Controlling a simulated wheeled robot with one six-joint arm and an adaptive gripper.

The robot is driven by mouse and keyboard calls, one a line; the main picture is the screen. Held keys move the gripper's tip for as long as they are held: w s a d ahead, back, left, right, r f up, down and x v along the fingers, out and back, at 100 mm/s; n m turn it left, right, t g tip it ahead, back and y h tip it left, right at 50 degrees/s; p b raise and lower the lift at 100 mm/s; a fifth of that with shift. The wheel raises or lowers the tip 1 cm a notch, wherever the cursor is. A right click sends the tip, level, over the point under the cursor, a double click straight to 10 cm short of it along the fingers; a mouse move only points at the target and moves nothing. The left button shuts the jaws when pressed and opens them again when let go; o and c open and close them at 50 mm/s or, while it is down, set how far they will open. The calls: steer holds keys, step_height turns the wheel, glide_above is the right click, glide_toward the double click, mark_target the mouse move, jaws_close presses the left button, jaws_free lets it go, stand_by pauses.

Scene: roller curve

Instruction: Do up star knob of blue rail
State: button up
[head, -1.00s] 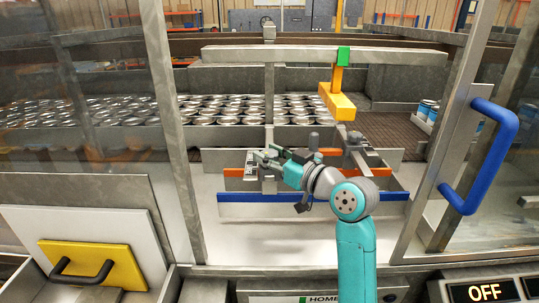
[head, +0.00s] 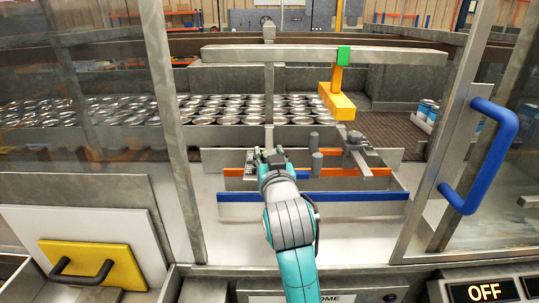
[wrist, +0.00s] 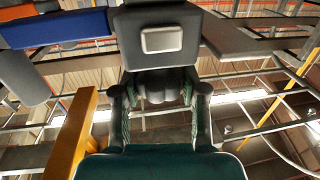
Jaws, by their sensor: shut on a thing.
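The blue rail (head: 350,197) runs across the front of the bay in the head view. My gripper (head: 268,155) is beyond and above it, left of the middle, at the bracket of the rails. In the wrist view my gripper (wrist: 159,108) has its two fingers on either side of a dark grey lobed star knob (wrist: 155,86), and is shut on it. In the head view my gripper and wrist hide the knob. How tight the knob sits cannot be seen. A blue bar, probably the blue rail (wrist: 70,27), shows at the wrist view's upper left.
An orange rail (head: 340,172) lies just behind the blue one, with a grey clamp bracket (head: 358,150) at its right. A yellow block (head: 338,103) hangs above. A door with a blue handle (head: 487,155) stands right. Many cans (head: 225,110) fill the back.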

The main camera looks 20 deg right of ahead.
steer(key=m+g+h, duration=0.1)
steer(key=m+h, duration=0.1)
steer(key=h, duration=0.1)
steer(key=m+g+h, duration=0.1)
steer(key=m+h, duration=0.1)
steer(key=h, duration=0.1)
steer(key=shift+a+r+m+g+h, duration=0.15)
steer(key=shift+r+m+g+h, duration=0.05)
steer(key=shift+m+g+h, duration=1.9)
steer(key=shift+h, duration=0.2)
steer(key=shift+g+h, duration=0.3)
steer(key=shift+g, duration=0.1)
steer(key=o, duration=1.2)
steer(key=shift+c, duration=0.2)
steer(key=shift+f, duration=0.1)
steer(key=v, duration=1.1)
steer(key=shift+s+a, duration=0.25)
steer(key=shift+s, duration=0.05)
